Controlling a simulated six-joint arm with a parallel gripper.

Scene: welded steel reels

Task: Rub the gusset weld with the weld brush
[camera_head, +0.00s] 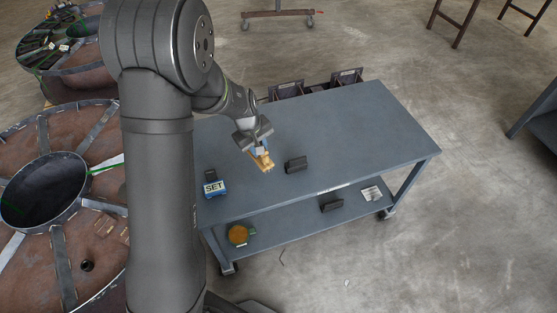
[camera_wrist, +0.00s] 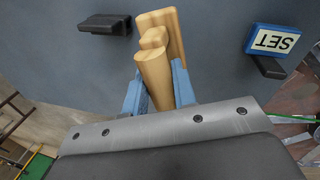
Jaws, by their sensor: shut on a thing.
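The weld brush (camera_head: 264,162) has a pale wooden body and is held over the blue-grey table (camera_head: 372,125). In the wrist view the brush (camera_wrist: 155,66) has a rounded handle leading to a flat wooden block; I cannot see its bristles. My gripper (camera_head: 260,149) is shut on the handle, with a blue finger on each side in the wrist view (camera_wrist: 159,88). I cannot tell whether the brush touches the tabletop. A rusty steel reel (camera_head: 28,146) with radial plates lies at the left, partly behind my arm. I cannot make out which seam is the gusset weld.
A blue and white SET block (camera_head: 215,189) sits at the table's left, beside a small dark piece. A dark block (camera_head: 296,165) stands right of the brush. The lower shelf (camera_head: 290,232) holds a round orange thing (camera_head: 238,234). The table's right side is clear.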

